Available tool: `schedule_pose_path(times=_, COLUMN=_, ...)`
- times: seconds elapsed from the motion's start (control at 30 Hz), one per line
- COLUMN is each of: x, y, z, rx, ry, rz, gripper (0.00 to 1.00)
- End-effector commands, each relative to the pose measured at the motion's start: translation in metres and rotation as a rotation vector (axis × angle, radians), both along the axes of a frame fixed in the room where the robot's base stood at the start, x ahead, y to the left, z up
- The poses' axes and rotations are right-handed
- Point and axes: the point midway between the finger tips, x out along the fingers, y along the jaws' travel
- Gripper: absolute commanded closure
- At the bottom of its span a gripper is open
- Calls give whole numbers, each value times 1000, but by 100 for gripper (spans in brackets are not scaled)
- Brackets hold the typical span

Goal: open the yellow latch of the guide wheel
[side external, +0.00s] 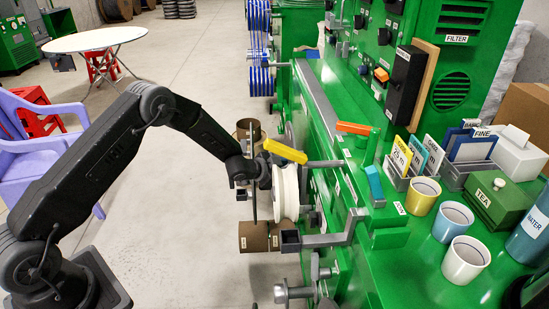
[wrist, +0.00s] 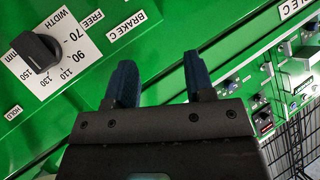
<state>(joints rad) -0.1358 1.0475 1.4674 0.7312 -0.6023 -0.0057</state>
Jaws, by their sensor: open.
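The yellow latch (side external: 285,150) is a short bar, tilted slightly, just above the white guide wheel (side external: 287,192) on the left flank of the green machine in the side view. My gripper (side external: 250,172) is just left of the wheel and below the latch's left end. In that view its fingers are hard to make out, and I cannot tell whether it touches the latch. In the wrist view my gripper (wrist: 160,75) has its two blue fingers apart with nothing between them. Neither the latch nor the wheel shows in the wrist view.
An orange bar (side external: 353,128) and a blue bar (side external: 375,184) stand on the machine to the right. Brown rolls (side external: 259,237) and a grey bracket (side external: 325,239) lie below the wheel. The wrist view faces a green panel with a black dial (wrist: 33,52).

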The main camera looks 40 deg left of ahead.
Motion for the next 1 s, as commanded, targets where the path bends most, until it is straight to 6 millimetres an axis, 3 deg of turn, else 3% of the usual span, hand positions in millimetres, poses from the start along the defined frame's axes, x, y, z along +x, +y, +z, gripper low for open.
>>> schedule_pose_path(times=0.03, x=11, y=2, z=18, rx=61, ry=23, rz=42, gripper=51)
schedule_pose_path(times=0.17, x=25, y=8, z=57, rx=189, ry=126, rz=152, gripper=51)
schedule_pose_path(times=0.37, x=18, y=2, z=124, rx=307, ry=337, rz=264, gripper=51)
schedule_pose_path(times=0.57, x=-22, y=-26, z=197, rx=351, ry=591, rz=270, gripper=51)
schedule_pose_path(times=0.8, x=-102, y=-76, z=287, rx=354, ry=894, rz=122, gripper=51)
schedule_pose_path(times=1.0, x=-153, y=-100, z=334, rx=355, ry=1043, rz=-12, gripper=51)
